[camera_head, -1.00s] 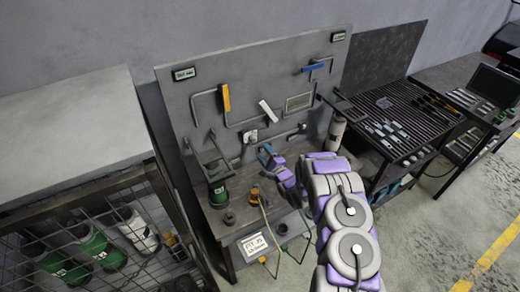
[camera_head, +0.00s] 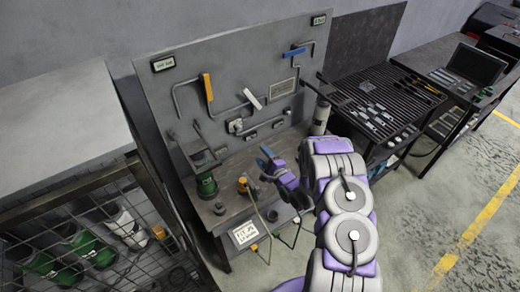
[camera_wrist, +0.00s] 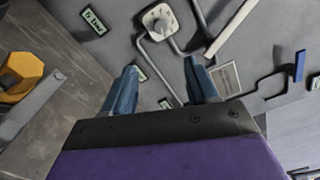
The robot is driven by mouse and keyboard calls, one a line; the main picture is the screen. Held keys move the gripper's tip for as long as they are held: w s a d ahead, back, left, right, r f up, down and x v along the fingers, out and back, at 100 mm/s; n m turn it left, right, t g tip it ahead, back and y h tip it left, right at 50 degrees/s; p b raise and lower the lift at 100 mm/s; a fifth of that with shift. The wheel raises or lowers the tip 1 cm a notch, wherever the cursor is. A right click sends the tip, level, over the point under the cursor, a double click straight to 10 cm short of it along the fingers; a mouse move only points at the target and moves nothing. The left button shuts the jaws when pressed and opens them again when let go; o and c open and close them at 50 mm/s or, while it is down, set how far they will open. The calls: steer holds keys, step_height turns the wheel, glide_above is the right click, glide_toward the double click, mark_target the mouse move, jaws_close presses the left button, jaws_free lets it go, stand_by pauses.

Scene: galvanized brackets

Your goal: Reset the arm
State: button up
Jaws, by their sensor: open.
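My gripper (camera_head: 266,162) is at the end of my purple and grey arm, in front of the grey pipe panel (camera_head: 225,75) and above the workbench (camera_head: 222,219). In the wrist view my gripper (camera_wrist: 163,88) shows two blue fingers spread apart, with nothing between them. The panel (camera_wrist: 262,30) fills the background beyond the fingers. The arm is bent, and its large round joints stand at the right of the bench.
A yellow fitting (camera_head: 243,185) and a green canister (camera_head: 207,186) are on the bench. A slatted dark table (camera_head: 385,95) with metal parts stands to the right. A wire cage (camera_head: 90,235) with green-and-white cylinders is at the left. Open floor (camera_head: 425,205) lies at the right.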

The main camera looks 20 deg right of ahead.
steer(key=shift+w, duration=0.1)
steer(key=d+r+n+g+h+b, duration=0.4)
steer(key=d+r+n+g+h, duration=0.1)
steer(key=d+n+g, duration=0.15)
steer(key=s+r+n+g+h+b, duration=0.3)
steer(key=s+r, duration=0.3)
steer(key=s, duration=0.4)
steer(key=s+a+r+n+g+b, duration=0.1)
steer(key=s+a+r+n+g, duration=0.1)
steer(key=s, duration=1.1)
steer(key=s+a+r+n+g+y+b, duration=0.1)
steer(key=s+a+n+g, duration=0.3)
steer(key=s, duration=0.9)
steer(key=s+a+r+n+g+y+b, duration=0.1)
steer(key=s+a+r+n+g+b, duration=0.2)
steer(key=s, duration=1)
steer(key=a, duration=0.3)
steer(key=shift+s+a+r, duration=0.25)
steer(key=shift+s, duration=0.15)
steer(key=shift+g, duration=0.25)
